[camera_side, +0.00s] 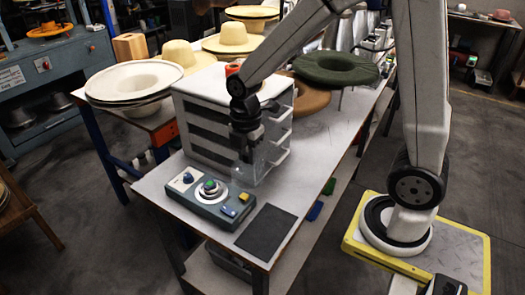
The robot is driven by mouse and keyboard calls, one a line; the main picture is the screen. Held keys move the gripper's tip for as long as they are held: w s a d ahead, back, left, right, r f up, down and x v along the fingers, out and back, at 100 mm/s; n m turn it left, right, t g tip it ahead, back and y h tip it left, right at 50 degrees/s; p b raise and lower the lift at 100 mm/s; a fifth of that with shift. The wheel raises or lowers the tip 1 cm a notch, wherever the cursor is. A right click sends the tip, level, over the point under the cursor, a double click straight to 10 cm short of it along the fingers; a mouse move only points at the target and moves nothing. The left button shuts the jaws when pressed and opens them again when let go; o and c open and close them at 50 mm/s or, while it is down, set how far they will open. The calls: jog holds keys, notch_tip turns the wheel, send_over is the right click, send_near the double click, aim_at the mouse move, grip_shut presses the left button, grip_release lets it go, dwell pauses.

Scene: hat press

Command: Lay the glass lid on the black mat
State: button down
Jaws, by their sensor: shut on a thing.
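The black mat (267,231) lies flat and bare at the front right corner of the grey table. My gripper (245,155) points down beside the white cabinet, above the back of the control box. It is shut on the glass lid (243,174), a clear, faint shape just below the fingers, to the upper left of the mat. The lid's edges are hard to make out against the cabinet. I cannot tell whether its lower side touches anything.
The control box (208,201), with a round knob and blue and yellow buttons, stands left of the mat. A white cabinet (205,84) with handles stands behind. Straw hats (233,38) and a green hat (336,67) lie further back. Table right of the cabinet is clear.

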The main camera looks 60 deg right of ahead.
jog(key=shift+f, duration=0.1)
jog(key=s+a+f, duration=0.3)
jog(key=s+f, duration=0.2)
jog(key=f, duration=0.4)
jog(key=shift+s, duration=0.35)
jog(key=shift+f, duration=0.1)
jog(key=shift+f, duration=2.15)
jog(key=shift+f, duration=1.75)
jog(key=shift+f, duration=0.15)
